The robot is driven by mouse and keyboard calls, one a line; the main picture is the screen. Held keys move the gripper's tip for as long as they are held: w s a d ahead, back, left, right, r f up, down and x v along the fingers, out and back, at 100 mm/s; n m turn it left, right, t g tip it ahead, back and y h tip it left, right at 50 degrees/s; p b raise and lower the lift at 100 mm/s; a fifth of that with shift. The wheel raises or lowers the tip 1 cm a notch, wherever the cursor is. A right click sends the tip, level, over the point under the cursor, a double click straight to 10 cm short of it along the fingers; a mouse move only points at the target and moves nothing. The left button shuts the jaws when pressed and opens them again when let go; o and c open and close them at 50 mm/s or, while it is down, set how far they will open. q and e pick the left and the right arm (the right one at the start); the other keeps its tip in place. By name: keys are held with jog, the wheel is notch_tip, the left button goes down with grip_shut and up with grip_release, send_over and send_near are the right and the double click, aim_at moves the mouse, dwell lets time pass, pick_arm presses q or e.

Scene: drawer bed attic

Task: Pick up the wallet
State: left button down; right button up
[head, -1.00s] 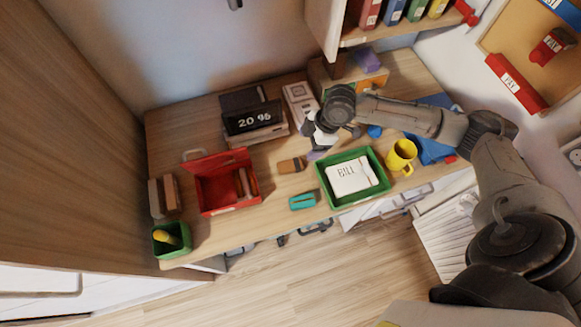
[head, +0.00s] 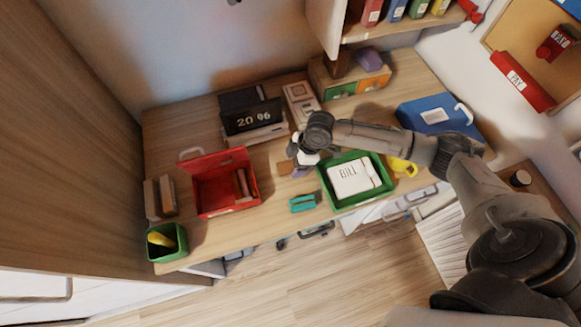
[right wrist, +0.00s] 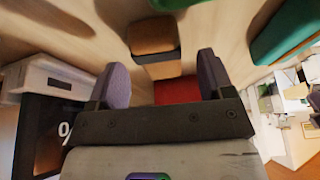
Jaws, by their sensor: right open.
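A small brown, block-like object, which may be the wallet, lies on the desk (head: 215,240). Part of it (head: 284,169) shows left of my right gripper (head: 301,168) in the head view; the gripper and wrist hide the rest. In the right wrist view the brown object (right wrist: 152,36) lies ahead of the fingers, with a darker top part and a tan part below. My right gripper also shows there (right wrist: 163,82), its two purple fingertips wide apart and not touching the brown object. My left gripper is not in view.
An open red box (head: 228,205) stands left of the gripper. A teal object (head: 303,203) and a green tray (head: 340,203) with a paper marked BILL lie to the front and right. A digital clock (head: 250,120) stands behind. A yellow mug (head: 402,167) is partly hidden by my arm.

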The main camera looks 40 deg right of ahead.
jog(key=shift+x, duration=0.75)
jog(key=c, duration=1)
